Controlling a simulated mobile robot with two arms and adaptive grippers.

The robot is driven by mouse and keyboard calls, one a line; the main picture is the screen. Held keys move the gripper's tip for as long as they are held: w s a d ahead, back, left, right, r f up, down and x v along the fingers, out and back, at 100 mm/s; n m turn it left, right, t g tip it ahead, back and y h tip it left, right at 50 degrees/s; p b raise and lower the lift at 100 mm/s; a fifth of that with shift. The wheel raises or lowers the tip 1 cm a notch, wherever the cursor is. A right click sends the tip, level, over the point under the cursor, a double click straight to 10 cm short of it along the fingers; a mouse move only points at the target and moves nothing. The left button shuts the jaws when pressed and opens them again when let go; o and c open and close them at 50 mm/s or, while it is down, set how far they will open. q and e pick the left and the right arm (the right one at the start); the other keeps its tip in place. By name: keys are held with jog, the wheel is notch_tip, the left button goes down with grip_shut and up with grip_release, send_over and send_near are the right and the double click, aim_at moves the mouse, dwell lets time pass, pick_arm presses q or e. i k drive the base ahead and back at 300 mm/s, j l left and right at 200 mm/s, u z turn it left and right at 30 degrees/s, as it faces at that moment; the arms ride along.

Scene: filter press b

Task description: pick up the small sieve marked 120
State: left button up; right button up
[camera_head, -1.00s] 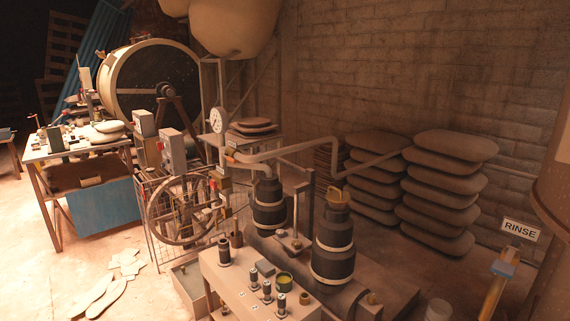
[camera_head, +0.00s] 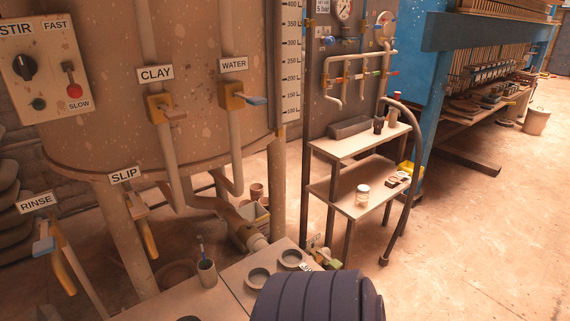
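Two small round dishes with dark insides stand on the pale bench at the bottom, a nearer one (camera_head: 258,277) and a farther one (camera_head: 292,258). They could be small sieves, but they are too small to tell, and I can read no 120 on either. A small marked tag (camera_head: 307,266) sits at the bench edge beside the farther dish, partly hidden and not readable. Neither of my grippers is in view.
The bench (camera_head: 232,277) also holds a cup with a brush (camera_head: 207,272). A dark ribbed shape covers its front right. Behind stands a large tank (camera_head: 110,90) with valves. A two-tier shelf (camera_head: 345,147) stands right of it. Open floor (camera_head: 480,230) lies right.

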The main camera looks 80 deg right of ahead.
aim_at(255, 276)
jog(key=z, duration=2.25)
jog(key=i+j+u, duration=0.1)
jog(key=j+u, duration=0.2)
jog(key=j, duration=0.15)
